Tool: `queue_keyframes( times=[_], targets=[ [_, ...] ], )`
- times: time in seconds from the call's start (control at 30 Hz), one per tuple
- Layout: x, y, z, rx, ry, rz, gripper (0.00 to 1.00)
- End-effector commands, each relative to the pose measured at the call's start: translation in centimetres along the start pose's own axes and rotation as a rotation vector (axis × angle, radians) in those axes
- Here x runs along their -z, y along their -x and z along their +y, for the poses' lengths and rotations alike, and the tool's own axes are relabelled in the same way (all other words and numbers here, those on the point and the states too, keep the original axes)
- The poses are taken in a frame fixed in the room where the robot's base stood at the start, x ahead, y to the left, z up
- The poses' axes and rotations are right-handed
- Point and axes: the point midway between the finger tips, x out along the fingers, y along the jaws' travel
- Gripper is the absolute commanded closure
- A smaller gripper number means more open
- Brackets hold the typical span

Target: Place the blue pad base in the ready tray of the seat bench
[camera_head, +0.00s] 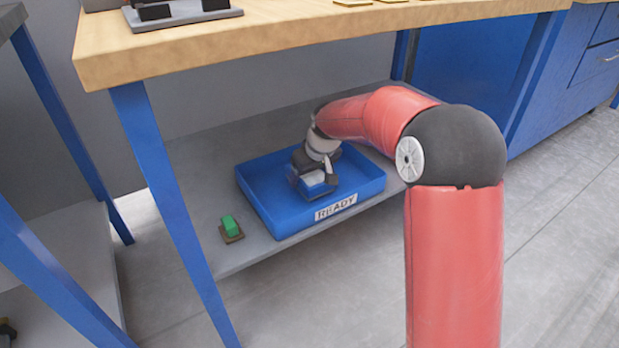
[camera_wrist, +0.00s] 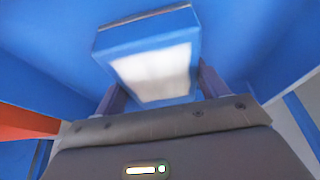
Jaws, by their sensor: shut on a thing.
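The blue tray (camera_head: 292,221) with a white READY label stands on the grey lower shelf of the bench. My gripper (camera_head: 314,186) reaches down inside the tray walls. It is shut on the blue pad base, a small blue block with a pale face. In the wrist view the blue pad base (camera_wrist: 150,36) sits between the two fingers of my gripper (camera_wrist: 158,88), with blue tray surface around it. In the head view the block is partly hidden by the gripper. I cannot tell whether it touches the tray floor.
A green block on a brown base (camera_head: 231,229) lies on the shelf (camera_head: 200,185) left of the tray. The wooden bench top (camera_head: 290,42) overhangs the shelf. A blue leg (camera_head: 165,200) stands at the front left. The visible tray floor beside my gripper looks empty.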

Motion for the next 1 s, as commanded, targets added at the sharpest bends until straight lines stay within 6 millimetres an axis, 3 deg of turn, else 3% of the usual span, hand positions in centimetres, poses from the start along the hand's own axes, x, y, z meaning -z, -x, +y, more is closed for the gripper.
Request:
queue_keyframes(
  times=[0.43, 0.47, 0.6, 0.87, 1.0],
  targets=[
    [-0.4, -1.1, 0.0, -0.001, 0.001, 0.002, 0.59],
    [-0.4, -1.0, 0.0, 0.0, 0.001, 0.001, 0.23],
    [-0.4, -1.0, 0.0, 0.0, 0.001, 0.001, 0.06],
    [-0.4, -0.9, 0.0, 0.0, 0.001, 0.001, 0.06],
    [-0.2, 0.1, 0.0, -0.001, 0.0, 0.002, 0.06]
  ],
)
